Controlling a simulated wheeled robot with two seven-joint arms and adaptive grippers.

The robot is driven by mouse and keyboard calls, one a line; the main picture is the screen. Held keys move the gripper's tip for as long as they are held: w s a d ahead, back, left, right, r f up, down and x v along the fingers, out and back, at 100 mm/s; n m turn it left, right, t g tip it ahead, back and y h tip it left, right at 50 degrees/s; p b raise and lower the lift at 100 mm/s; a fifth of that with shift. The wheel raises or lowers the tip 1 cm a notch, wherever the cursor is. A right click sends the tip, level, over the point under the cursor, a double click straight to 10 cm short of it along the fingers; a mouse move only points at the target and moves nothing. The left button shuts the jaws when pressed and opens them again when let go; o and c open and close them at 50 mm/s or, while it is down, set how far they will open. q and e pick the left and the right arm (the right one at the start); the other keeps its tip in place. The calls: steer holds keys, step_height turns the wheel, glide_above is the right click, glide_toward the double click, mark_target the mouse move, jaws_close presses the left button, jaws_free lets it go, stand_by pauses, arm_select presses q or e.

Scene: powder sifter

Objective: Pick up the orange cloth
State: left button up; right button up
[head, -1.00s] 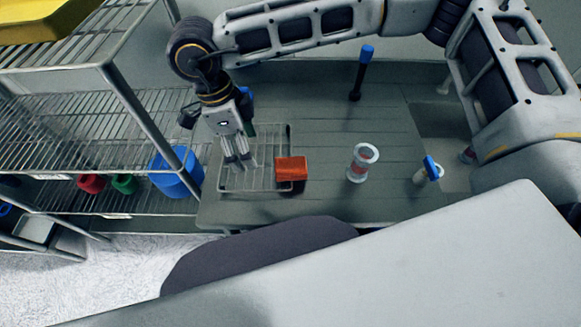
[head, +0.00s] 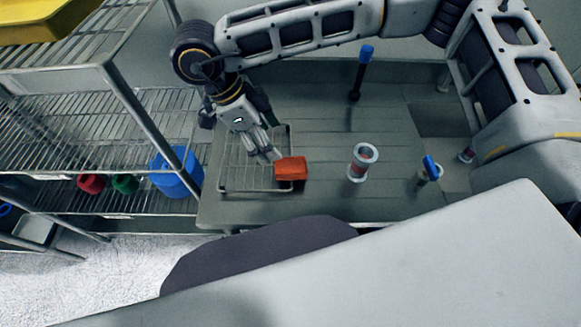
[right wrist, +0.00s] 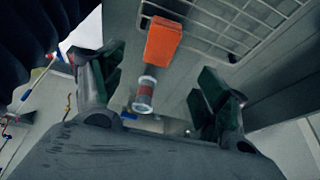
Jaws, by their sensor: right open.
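The orange cloth (head: 291,168) is a small folded block on the right edge of a wire rack (head: 230,190). My right gripper (head: 272,156) hangs over the rack, its fingertips just left of the cloth and close to it; I cannot tell whether they touch. In the right wrist view the gripper (right wrist: 158,88) is open and empty. The cloth (right wrist: 163,42) shows beyond the fingers, between their lines, at the edge of the rack (right wrist: 235,28). My left gripper is not in view.
A blue-topped black rod (head: 361,72) and a blue-handled item (head: 432,168) are further off. A wire shelf (head: 90,140) with a blue container (head: 176,172) borders the table's left. Grey tabletop is clear between.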

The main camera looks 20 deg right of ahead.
glide_above(290, 164)
steer(key=a, duration=0.2)
step_height(290, 164, down, 6)
steer(key=shift+w+a+f+p, duration=0.15)
steer(key=shift+f+p, duration=0.1)
steer(key=shift+p, duration=0.15)
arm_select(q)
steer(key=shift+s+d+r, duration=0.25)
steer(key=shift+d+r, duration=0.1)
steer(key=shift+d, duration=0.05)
arm_select(e)
steer(key=shift+f, duration=0.45)
steer(key=shift+d+f, duration=0.1)
steer(key=shift+d, duration=0.1)
steer(key=shift+p+x, duration=0.35)
steer(key=shift+x, duration=0.5)
steer(key=x, duration=0.2)
steer(key=shift+d+f, duration=0.2)
steer(key=shift+f, duration=0.05)
steer(key=shift+d+f+p, duration=0.1)
steer(key=shift+f+p, duration=0.15)
steer(key=shift+p, duration=0.05)
steer(key=shift+f, duration=0.1)
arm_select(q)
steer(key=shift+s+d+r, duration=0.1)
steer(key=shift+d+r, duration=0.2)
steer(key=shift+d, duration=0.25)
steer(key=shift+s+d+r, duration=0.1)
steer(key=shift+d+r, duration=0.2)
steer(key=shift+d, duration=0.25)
